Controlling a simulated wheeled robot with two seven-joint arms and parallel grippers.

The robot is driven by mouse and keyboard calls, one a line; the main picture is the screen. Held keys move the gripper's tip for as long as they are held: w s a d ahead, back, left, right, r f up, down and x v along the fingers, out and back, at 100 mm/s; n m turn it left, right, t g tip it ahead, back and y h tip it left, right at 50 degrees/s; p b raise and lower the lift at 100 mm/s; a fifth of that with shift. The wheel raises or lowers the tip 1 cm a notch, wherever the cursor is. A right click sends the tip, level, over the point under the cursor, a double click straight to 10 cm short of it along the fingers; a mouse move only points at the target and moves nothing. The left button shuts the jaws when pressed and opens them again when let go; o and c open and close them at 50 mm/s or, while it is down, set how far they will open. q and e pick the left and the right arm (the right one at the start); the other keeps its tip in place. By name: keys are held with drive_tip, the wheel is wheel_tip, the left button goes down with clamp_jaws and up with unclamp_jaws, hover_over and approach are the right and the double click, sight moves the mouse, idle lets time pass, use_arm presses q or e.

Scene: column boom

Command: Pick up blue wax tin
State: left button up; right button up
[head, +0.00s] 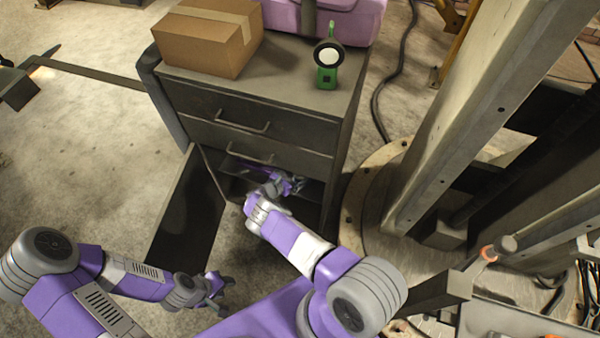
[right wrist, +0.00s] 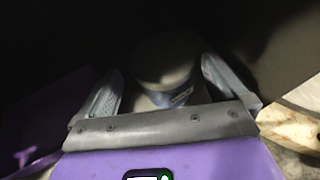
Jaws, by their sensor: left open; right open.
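The tin (right wrist: 165,62) is a round, greyish can with a blue patch low on its side, in the dim right wrist view. My right gripper (right wrist: 160,72) is open, with one finger on each side of the tin; I cannot tell whether they touch it. In the head view my right gripper (head: 292,185) reaches into the open lower compartment of the dark cabinet (head: 262,128), and the tin cannot be made out there. My left gripper (head: 216,290) is open and empty, low over the floor in front of the open door.
The cabinet door (head: 188,215) stands open on the left of my right arm. A cardboard box (head: 205,45) and a green device with a round white face (head: 328,65) stand on the cabinet top. A large metal column (head: 480,110) rises on the right.

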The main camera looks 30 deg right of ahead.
drive_tip(key=d+f, duration=0.1)
drive_tip(key=d+b, duration=0.1)
drive_tip(key=d+f, duration=0.1)
drive_tip(key=shift+w+d+f+b, duration=0.1)
drive_tip(key=shift+w+f+b, duration=0.2)
drive_tip(key=shift+b, duration=0.1)
drive_tip(key=shift+w+d+f, duration=0.15)
drive_tip(key=shift+w+d, duration=0.05)
drive_tip(key=shift+d, duration=0.3)
drive_tip(key=c, duration=1.1)
